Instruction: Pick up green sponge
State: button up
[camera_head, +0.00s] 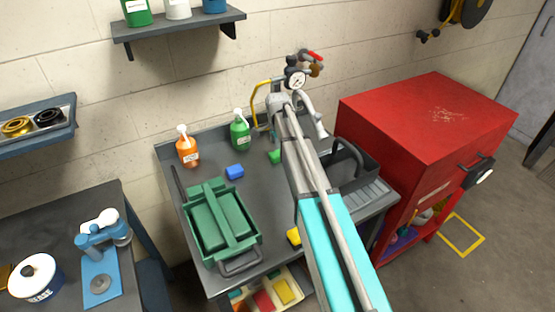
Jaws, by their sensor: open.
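A small green block, which looks like the green sponge (275,157), lies on the dark grey bench top (205,158) towards the back. It sits just left of my arm, and part of it may be hidden behind the arm. My arm reaches up from the lower right across the bench and ends near the wall fittings. My gripper's fingers cannot be made out; they seem hidden behind the arm. I see nothing held.
Orange (187,150) and green (240,133) bottles, a blue block (234,172) and a green toolbox (218,221) share the bench. A red cabinet (425,130) stands right. A gauge (296,79) is behind.

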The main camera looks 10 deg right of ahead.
aim_at(277, 153)
jog(key=shift+f, duration=0.1)
dwell(0.3)
jog(key=shift+w+a+f+b, duration=0.1)
jog(key=shift+f+b, duration=1.2)
jog(key=shift+w+f+b, duration=0.1)
jog(key=shift+f+b, duration=1.15)
jog(key=c, duration=0.9)
jog(key=shift+c, duration=0.2)
jog(key=shift+r, duration=0.2)
